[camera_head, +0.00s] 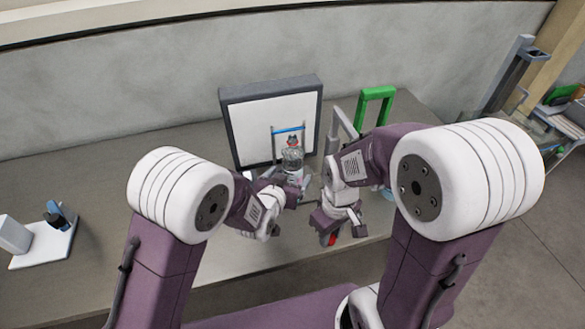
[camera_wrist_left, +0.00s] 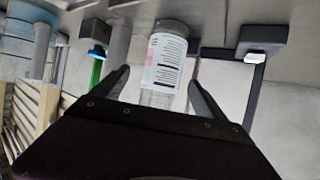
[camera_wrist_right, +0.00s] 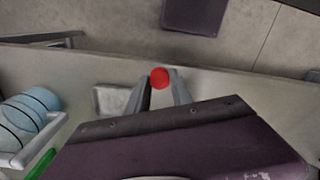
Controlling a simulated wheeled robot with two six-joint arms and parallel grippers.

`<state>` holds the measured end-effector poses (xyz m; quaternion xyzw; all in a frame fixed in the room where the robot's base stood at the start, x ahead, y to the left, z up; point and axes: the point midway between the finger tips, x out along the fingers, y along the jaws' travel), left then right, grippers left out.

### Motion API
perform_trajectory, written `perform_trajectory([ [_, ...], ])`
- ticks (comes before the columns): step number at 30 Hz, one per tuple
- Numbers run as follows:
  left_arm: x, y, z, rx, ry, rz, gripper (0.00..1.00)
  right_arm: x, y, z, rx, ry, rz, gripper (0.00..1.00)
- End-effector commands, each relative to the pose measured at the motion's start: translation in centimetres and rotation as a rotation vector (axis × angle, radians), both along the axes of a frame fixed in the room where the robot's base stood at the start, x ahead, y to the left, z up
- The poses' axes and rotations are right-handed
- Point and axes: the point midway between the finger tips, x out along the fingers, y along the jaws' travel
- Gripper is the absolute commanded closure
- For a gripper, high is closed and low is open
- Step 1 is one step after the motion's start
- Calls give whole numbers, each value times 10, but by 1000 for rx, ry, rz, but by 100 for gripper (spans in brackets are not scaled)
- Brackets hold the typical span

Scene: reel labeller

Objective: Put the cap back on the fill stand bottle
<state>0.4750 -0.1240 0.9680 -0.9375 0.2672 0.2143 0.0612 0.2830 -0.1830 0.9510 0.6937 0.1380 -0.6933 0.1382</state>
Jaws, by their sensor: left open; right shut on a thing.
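A clear bottle (camera_head: 292,158) stands upright in front of the framed white panel, with a small dark and reddish part at its top. In the left wrist view a bottle with a white and pink label (camera_wrist_left: 165,62) sits between the open fingers of my left gripper (camera_wrist_left: 160,82). I cannot tell whether they touch it. In the head view my left gripper (camera_head: 284,194) is low beside the bottle. My right gripper (camera_head: 336,230) is shut on a red cap (camera_wrist_right: 159,78), held at its fingertips near the table's front edge, apart from the bottle. The cap is partly hidden in the head view.
A framed white panel (camera_head: 270,125) stands behind the bottle, with a blue-barred stand (camera_head: 288,130) in front. A green frame (camera_head: 376,92) stands to the right. A white base with a dark blue item (camera_head: 45,245) is at the far left. The table between is clear.

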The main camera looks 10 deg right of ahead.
Motion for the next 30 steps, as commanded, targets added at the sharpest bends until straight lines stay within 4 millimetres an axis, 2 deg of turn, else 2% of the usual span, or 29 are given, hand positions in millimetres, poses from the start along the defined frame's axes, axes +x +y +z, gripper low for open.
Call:
perform_trajectory([
  [6, 30, -13, -10, 0, 0, 1, 17, 0, 0, 9, 0, 0, 0, 100],
  [9, 39, -19, -15, 0, 0, 0, 17, 0, 0, 10, 0, 0, 0, 100],
  [20, 42, -21, -17, 0, 0, 0, 17, 0, 0, 10, 0, 0, 0, 100],
  [21, 42, -21, -17, 0, 0, 0, 19, 0, 0, 10, 0, 0, 0, 100],
  [30, 41, -21, -17, 0, 0, 0, 100, 0, 0, 10, 0, 0, 0, 100],
])
